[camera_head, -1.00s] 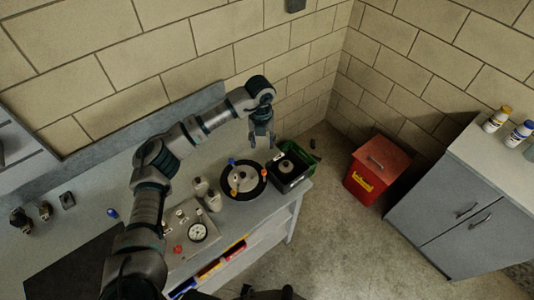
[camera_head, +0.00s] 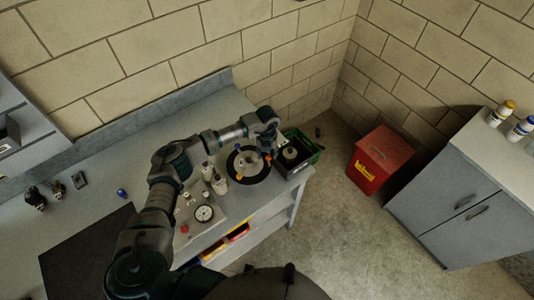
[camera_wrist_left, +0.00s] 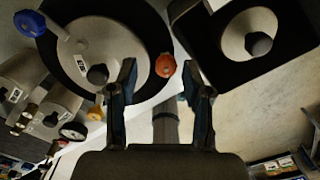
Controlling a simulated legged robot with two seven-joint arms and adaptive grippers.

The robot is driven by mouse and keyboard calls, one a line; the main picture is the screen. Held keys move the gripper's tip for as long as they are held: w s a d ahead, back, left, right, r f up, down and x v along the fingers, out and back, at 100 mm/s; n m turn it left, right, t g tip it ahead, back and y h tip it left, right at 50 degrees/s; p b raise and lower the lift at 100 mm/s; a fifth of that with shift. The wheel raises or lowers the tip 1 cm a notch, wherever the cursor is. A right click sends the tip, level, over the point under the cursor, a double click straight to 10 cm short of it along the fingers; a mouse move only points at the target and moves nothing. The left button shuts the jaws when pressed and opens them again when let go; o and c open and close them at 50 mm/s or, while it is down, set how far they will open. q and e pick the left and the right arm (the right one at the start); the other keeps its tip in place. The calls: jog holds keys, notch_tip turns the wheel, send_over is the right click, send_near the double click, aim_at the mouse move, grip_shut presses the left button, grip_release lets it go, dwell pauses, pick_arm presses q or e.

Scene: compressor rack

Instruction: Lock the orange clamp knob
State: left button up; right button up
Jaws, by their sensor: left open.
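The orange clamp knob (camera_wrist_left: 165,66) sits at the rim of the round black-edged vessel (camera_wrist_left: 72,77). In the head view, the knob (camera_head: 268,157) is a small orange spot just below my left gripper (camera_head: 270,149). A blue knob (camera_wrist_left: 30,23) and a yellow knob (camera_wrist_left: 95,113) are also at the vessel's rim. My right gripper is not in view.
A black square box with a pale round part (camera_wrist_left: 250,35) stands right beside the vessel. A green crate (camera_head: 308,145) is behind it. A red bin (camera_head: 378,160) stands on the floor.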

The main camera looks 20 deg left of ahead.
pick_arm(q)
jog(key=shift+d+f, duration=0.4)
jog(key=shift+f, duration=0.05)
jog(key=shift+w+d, duration=0.15)
jog(key=shift+c, duration=0.8)
grip_shut()
jog(key=shift+a, duration=0.35)
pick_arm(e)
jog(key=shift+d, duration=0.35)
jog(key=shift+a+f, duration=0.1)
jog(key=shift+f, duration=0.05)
